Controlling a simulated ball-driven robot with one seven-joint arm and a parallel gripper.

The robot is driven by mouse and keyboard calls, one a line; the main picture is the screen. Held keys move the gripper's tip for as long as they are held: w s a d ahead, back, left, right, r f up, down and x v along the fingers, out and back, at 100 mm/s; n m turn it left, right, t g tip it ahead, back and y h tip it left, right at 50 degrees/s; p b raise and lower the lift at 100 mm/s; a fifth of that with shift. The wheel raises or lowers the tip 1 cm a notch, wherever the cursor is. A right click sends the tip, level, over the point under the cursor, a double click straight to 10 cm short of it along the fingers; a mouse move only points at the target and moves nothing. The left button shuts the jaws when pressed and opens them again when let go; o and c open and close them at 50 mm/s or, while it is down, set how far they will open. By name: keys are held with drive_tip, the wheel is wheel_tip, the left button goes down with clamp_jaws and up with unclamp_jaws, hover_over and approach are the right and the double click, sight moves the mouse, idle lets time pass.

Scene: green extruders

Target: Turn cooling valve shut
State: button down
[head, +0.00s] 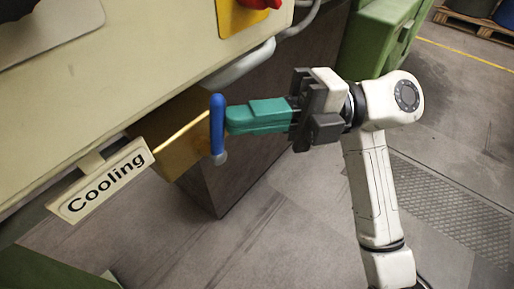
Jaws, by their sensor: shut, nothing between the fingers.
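The cooling valve has a blue lever handle (217,124) that stands roughly upright in the picture, in front of a brass-coloured block (186,135) under the machine panel. A white sign reading "Cooling" (103,184) hangs to its left. My gripper (229,120) comes in from the right with green fingers pointing left. The fingers are shut together with nothing between them. Their tips are right beside the blue handle; I cannot tell whether they touch it. The far side of the handle is hidden.
The cream machine panel (140,75) overhangs the valve, with a red and yellow switch (241,14) above. A grey pipe (240,66) runs just above my gripper. A dark box-like base (245,165) stands behind the handle. Floor to the lower right is open, with a metal grate (440,205).

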drive_tip(key=shift+s+a+r+n+h, duration=0.3)
drive_tip(key=shift+n+h, duration=0.3)
drive_tip(key=shift+h, duration=0.1)
drive_tip(key=shift+t, duration=0.3)
drive_tip(key=shift+d, duration=0.1)
